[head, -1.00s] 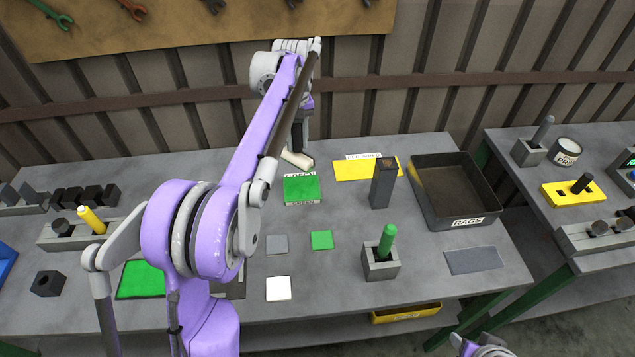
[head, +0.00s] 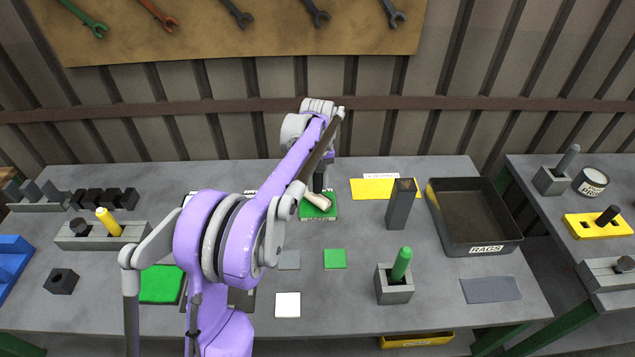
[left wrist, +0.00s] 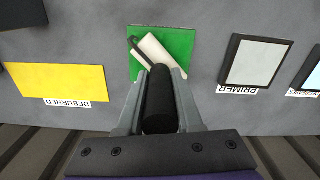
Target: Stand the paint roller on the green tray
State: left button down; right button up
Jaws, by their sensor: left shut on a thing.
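The paint roller has a pale cream sleeve (head: 317,201) and a black handle; in the left wrist view the sleeve (left wrist: 158,52) and handle (left wrist: 159,100) both show. My left gripper (head: 320,182) is shut on the handle, with its fingers on both sides (left wrist: 158,102). The sleeve is at the lower end, over the green tray (head: 328,213), which also shows in the left wrist view (left wrist: 183,40). I cannot tell whether the roller touches the tray. My left arm hides part of the table. My right gripper is out of view.
A yellow pad (head: 370,190) and a dark upright block (head: 401,205) stand right of the green tray. Beyond is the rags bin (head: 478,245). A grey holder (head: 395,290) has a green peg. In the left wrist view a primer tray (left wrist: 257,62) lies beside the green tray.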

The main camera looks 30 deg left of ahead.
pick_arm(q)
jog(key=shift+f, duration=0.2)
jog(key=c, duration=0.6)
grip_release()
jog(key=shift+r, duration=0.6)
notch_tip(320, 180, up, 11)
jog(key=shift+r+p, duration=0.2)
jog(key=shift+p, duration=0.25)
